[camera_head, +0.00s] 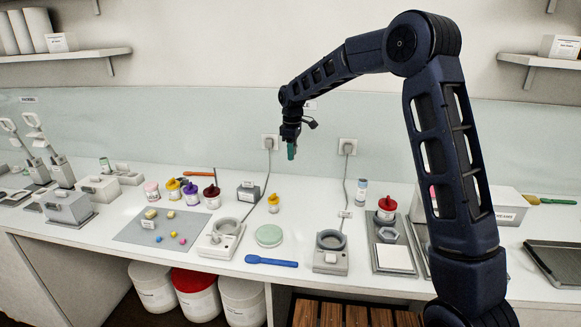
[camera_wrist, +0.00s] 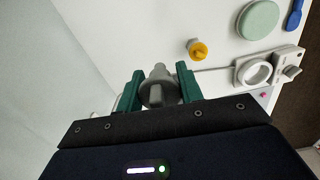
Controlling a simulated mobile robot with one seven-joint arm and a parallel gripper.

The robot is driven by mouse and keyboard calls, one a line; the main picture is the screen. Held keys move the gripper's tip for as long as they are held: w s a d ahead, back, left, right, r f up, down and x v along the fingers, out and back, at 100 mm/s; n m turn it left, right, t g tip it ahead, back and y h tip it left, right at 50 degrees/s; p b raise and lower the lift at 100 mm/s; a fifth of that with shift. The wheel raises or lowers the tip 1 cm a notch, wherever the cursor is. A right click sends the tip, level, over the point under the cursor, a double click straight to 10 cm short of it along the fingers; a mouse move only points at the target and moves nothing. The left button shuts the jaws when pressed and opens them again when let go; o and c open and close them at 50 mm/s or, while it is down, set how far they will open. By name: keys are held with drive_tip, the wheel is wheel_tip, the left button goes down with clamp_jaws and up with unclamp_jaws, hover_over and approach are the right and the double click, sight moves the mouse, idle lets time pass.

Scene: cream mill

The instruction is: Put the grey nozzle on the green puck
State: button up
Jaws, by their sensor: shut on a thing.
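My gripper (camera_head: 291,150) is raised above the back of the white bench, over the area behind the green puck. In the wrist view its green fingers (camera_wrist: 158,92) are shut on the grey nozzle (camera_wrist: 158,84), a tapered piece with a narrow tip. The nozzle is too small to make out in the head view. The pale green puck (camera_head: 269,236) is a flat round disc lying on the bench near the front. It also shows in the wrist view (camera_wrist: 259,20), well apart from the nozzle, with its top bare.
A yellow nozzle-like piece (camera_head: 273,204) stands behind the puck. A ring-topped device (camera_head: 222,238) is left of the puck, and another (camera_head: 331,252) is to its right. A blue spatula (camera_head: 271,262) lies in front. Jars (camera_head: 191,194) and a grey mat (camera_head: 133,235) are further left.

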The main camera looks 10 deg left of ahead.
drive_tip(key=s+a+r, duration=0.3)
drive_tip(key=s, duration=0.9)
drive_tip(key=n, duration=0.1)
hover_over(269, 232)
wheel_tip(269, 232, down, 19)
drive_tip(key=shift+f, duration=0.1)
drive_tip(key=o, duration=1)
drive_tip(key=shift+c, duration=0.2)
